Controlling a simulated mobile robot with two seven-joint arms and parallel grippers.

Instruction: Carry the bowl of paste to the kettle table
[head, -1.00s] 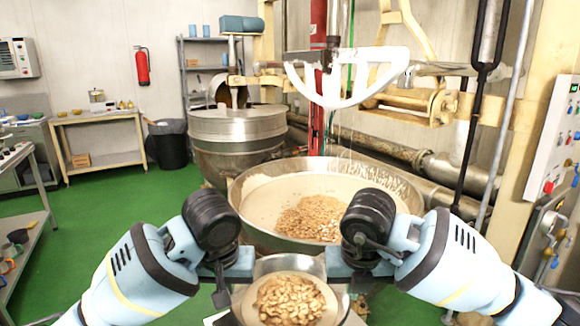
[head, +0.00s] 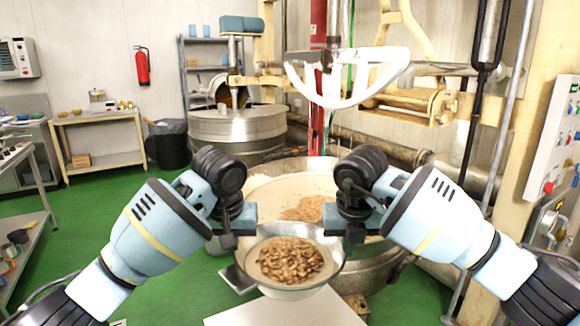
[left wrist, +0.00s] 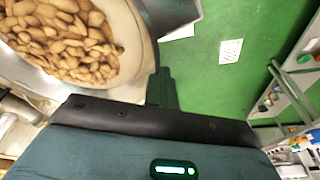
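The metal bowl (head: 290,292) is at the lower middle of the head view, about level, with pale paste and a heap of nuts (head: 290,258) in it. My left gripper (head: 238,232) is shut on the bowl's left rim. My right gripper (head: 342,229) is shut on its right rim. In the left wrist view the bowl (left wrist: 140,60) fills the upper left beside the dark finger. The fingertips are partly hidden. A large kettle (head: 375,262) with paste and nuts stands behind the bowl, partly covered by my arms. I cannot tell which table is the kettle table.
A second steel kettle (head: 235,125) stands farther back. A wooden table (head: 105,160) with small items is at the back left, beside a black bin (head: 170,145). A shelf trolley (head: 30,190) stands at the left edge. Green floor (head: 110,215) lies open between them.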

